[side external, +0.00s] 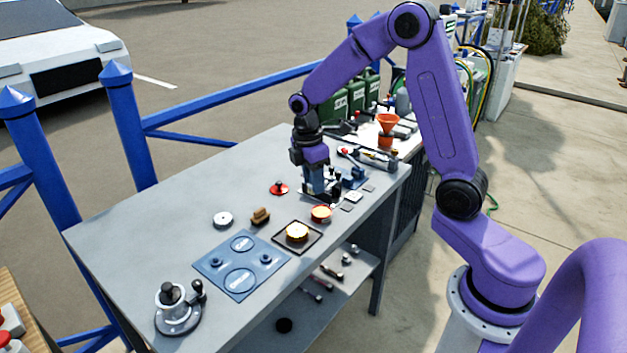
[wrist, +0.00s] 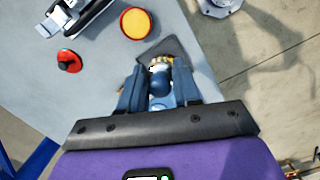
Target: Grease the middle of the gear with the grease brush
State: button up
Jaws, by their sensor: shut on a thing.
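My gripper (side external: 322,196) is low over the right half of the grey bench. In the wrist view its fingers (wrist: 160,92) are shut on the grease brush (wrist: 160,78), which has a blue handle and a pale tan tip. A shallow red-rimmed tin (side external: 321,213) with yellow content sits close in front of the gripper. It also shows above and left of the brush tip in the wrist view (wrist: 136,22), apart from it. A round golden piece (side external: 297,231), which looks like the gear, lies on a dark square tray (side external: 281,247). It is not seen in the wrist view.
A red knobbed part (side external: 279,188) also stands left of the brush in the wrist view (wrist: 68,61). A blue mat (side external: 213,265), brown block (side external: 260,216) and white disc (side external: 223,219) lie further left. Canisters and an orange funnel (side external: 387,123) crowd the back right.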

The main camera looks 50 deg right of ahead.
dwell(0.3)
send_over(323, 211)
notch_tip(323, 211, down, 4)
jog(key=shift+w+a+f, duration=0.1)
jog(key=shift+a+f, duration=0.05)
jog(key=shift+f, duration=1.35)
jog(key=shift+a+f, duration=0.1)
jog(key=shift+f, duration=1.4)
jog(key=shift+f, duration=0.6)
notch_tip(323, 211, up, 7)
dwell(0.9)
dwell(0.4)
